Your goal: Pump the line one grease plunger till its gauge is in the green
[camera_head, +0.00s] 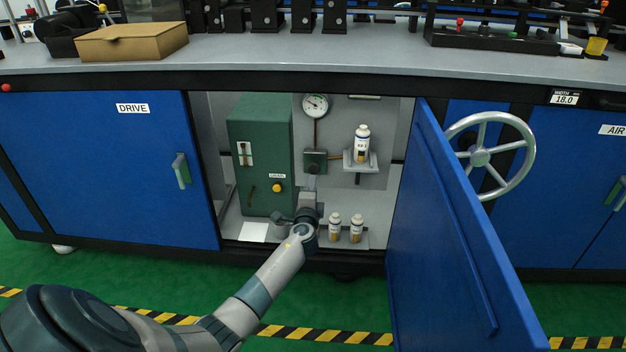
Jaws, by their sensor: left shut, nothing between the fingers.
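The pressure gauge (315,105), a round white dial, is on the back wall of the open cabinet. Its needle is too small to read against any green band. A pipe runs down from it to a small dark green pump block (315,160). My left gripper (311,183) is shut and empty, pointing up just below this block. The plunger is not clearly visible, and I cannot tell whether my fingers touch it. My right gripper is not in view.
A bottle (361,145) stands on a small shelf right of the block. Two bottles (335,228) stand on the cabinet floor. A green box (260,150) fills the left side. The open blue door (455,230) bounds the right, with a handwheel (480,156) beyond.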

